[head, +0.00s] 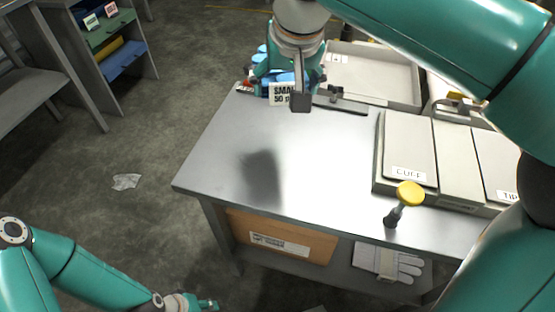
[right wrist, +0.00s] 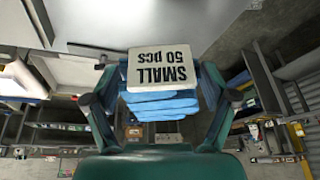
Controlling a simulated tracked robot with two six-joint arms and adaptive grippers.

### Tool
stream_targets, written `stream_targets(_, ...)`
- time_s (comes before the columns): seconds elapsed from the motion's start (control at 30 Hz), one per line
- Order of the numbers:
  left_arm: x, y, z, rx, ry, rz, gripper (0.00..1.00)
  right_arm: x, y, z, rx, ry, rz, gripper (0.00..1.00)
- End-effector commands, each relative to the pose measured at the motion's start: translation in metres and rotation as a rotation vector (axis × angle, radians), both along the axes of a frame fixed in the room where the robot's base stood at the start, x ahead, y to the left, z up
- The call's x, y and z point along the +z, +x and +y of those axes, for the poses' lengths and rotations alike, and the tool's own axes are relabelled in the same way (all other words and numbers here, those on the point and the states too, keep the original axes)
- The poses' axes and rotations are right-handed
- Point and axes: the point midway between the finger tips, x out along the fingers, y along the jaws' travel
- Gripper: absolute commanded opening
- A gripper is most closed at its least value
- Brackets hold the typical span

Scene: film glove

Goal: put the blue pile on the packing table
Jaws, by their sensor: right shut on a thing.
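The blue pile (right wrist: 158,104) is a stack of flat blue pieces under a white card that reads "SMALL 50 pcs". My right gripper (right wrist: 155,110) is shut on it, one finger at each side. In the head view the right gripper (head: 290,88) and the pile's card (head: 281,94) show over the far left part of the grey metal packing table (head: 300,165). A dark shadow lies on the table top nearer the camera. My left gripper (head: 205,303) is at the bottom left, away from the table, and its fingers are only partly in view.
A box marked "CUFF" (head: 407,150) and one marked "TIP" (head: 500,160) stand on the table's right. A yellow-knobbed post (head: 408,195) is at the near edge. A grey tray (head: 370,75) lies behind. The table's left middle is clear. A shelf (head: 115,50) stands far left.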

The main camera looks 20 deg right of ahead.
Motion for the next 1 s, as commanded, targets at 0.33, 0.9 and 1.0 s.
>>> stream_targets(0.33,-0.034,0.000,0.000,0.000,0.000,0.000,0.40,-0.089,-0.001,-0.001,0.001,-0.003,0.006,0.40)
stream_targets(0.9,-0.056,0.000,0.000,0.000,0.000,0.000,0.40,-0.165,0.000,-0.001,-0.001,-0.002,0.004,0.40)
stream_targets(1.0,-0.061,0.000,0.000,0.000,0.000,0.000,0.40,-0.180,0.000,-0.001,-0.001,-0.004,0.003,0.40)
